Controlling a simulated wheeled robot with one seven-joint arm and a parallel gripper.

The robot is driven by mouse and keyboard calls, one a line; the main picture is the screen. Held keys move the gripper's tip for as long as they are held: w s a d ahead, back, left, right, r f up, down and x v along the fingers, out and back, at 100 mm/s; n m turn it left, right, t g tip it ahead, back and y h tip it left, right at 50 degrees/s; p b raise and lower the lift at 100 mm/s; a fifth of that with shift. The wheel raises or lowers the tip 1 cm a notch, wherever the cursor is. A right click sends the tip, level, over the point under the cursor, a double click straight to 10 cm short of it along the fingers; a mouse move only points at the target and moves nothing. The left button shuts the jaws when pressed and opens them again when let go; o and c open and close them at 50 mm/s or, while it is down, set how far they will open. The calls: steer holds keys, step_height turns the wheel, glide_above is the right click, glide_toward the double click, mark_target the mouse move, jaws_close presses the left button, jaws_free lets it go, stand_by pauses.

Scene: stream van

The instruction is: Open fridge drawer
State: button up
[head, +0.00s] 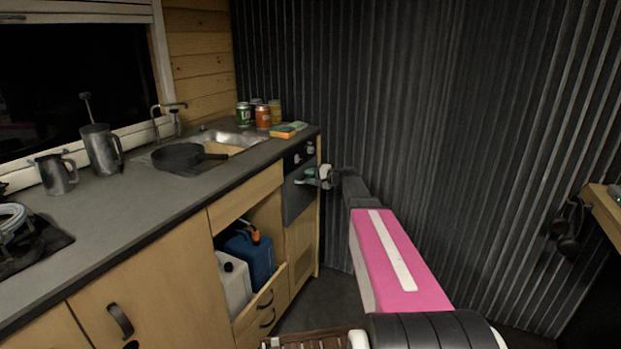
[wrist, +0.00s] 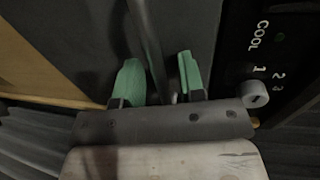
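The fridge drawer has a dark grey front (head: 294,199) at the far end of the counter, below a black control strip. It appears closed. In the wrist view its front (wrist: 75,40) fills the upper left. A grey bar handle (wrist: 146,35) runs down between the two green fingers of my gripper (wrist: 158,68). The fingers are apart, one on each side of the bar, with a gap visible toward the right finger. Contact with the left finger is unclear. In the head view my gripper (head: 318,179) is at the upper part of the drawer front, and my arm hides the area to its right.
A control knob (wrist: 254,94) with "COOL" markings is close to the right finger. A wooden cabinet with jerrycans (head: 250,256) stands open left of the fridge. A sink with a pan (head: 180,157) is on the counter. A corrugated dark wall (head: 420,120) is behind my arm.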

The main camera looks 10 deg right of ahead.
steer(key=shift+a, duration=0.1)
jaws_close()
steer(key=f+v, duration=0.3)
steer(key=v, duration=1.3)
steer(key=s+d+f+v, duration=0.1)
steer(key=f+v, duration=0.2)
steer(key=v, duration=1.4)
steer(key=shift+d+f, duration=0.15)
steer(key=shift+f, duration=0.1)
jaws_free()
steer(key=shift+s+d, duration=0.1)
